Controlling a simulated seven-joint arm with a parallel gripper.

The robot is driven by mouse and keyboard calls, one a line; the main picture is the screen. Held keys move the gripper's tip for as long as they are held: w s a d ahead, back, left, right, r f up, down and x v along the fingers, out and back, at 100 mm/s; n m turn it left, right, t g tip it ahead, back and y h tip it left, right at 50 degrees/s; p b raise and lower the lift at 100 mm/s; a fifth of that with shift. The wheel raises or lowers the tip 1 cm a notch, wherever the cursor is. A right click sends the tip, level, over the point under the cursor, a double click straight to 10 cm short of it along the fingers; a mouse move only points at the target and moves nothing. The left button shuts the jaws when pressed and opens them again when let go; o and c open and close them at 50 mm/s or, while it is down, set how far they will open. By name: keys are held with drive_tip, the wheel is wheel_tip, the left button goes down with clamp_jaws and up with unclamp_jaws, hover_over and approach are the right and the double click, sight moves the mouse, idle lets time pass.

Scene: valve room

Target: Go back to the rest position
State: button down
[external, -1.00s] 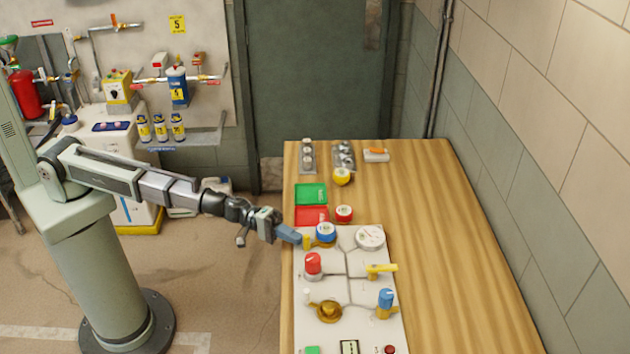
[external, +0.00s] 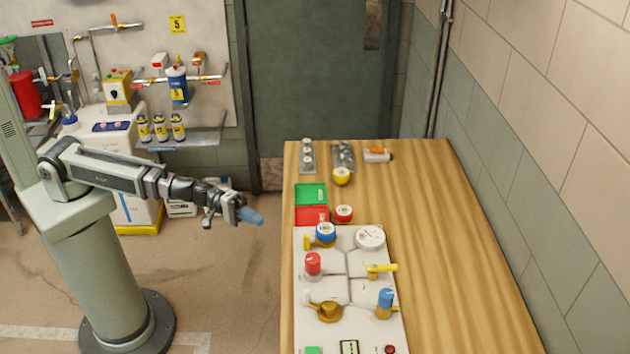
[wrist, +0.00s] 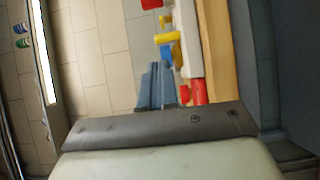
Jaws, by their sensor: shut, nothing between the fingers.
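My gripper (external: 252,216) is at the end of the arm, left of the wooden table's left edge and over the floor. Its blue fingers are shut with nothing between them, and they touch nothing. In the wrist view the blue fingers (wrist: 156,86) point up the picture, beside the edge of the valve panel.
The wooden table (external: 440,230) holds a white valve panel (external: 345,294) with red, blue and yellow valves and a gauge (external: 370,237). A green tray (external: 311,194) and a red tray (external: 311,215) lie behind it.

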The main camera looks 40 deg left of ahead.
drive_tip(key=shift+s+a, duration=0.1)
drive_tip(key=shift+a, duration=0.3)
idle(0.3)
